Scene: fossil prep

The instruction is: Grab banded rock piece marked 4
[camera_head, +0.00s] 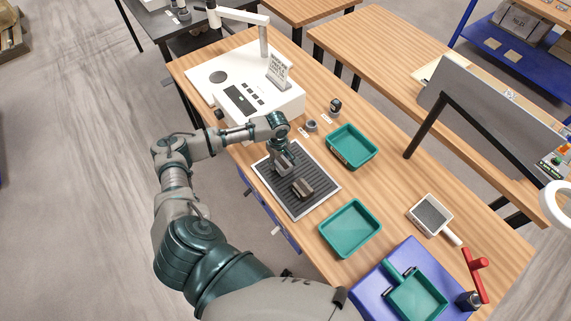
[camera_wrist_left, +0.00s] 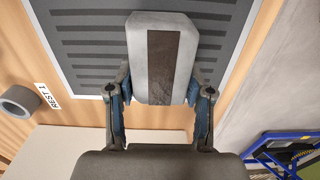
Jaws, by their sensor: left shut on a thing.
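A grey rock piece with a dark brown band (camera_wrist_left: 162,60) sits between the two fingers of my left gripper (camera_wrist_left: 160,92) in the left wrist view. The gripper is shut on it, over the ribbed dark mat (camera_head: 270,182). In the head view, my left gripper (camera_head: 281,153) is at the mat's upper part, with the held piece (camera_head: 285,165) partly hidden below it. A second banded rock piece (camera_head: 303,188) lies on the mat just lower right of the held one. No number shows on either piece. My right gripper is out of view.
Green trays (camera_head: 374,158) (camera_head: 328,232) stand right of and below the mat. A white machine (camera_head: 222,75) with a sign stands behind it. Small rings (camera_head: 312,125) (camera_head: 336,104) sit near the upper tray. A blue mat (camera_head: 365,287) holds another green tray. Bare wood lies between the trays.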

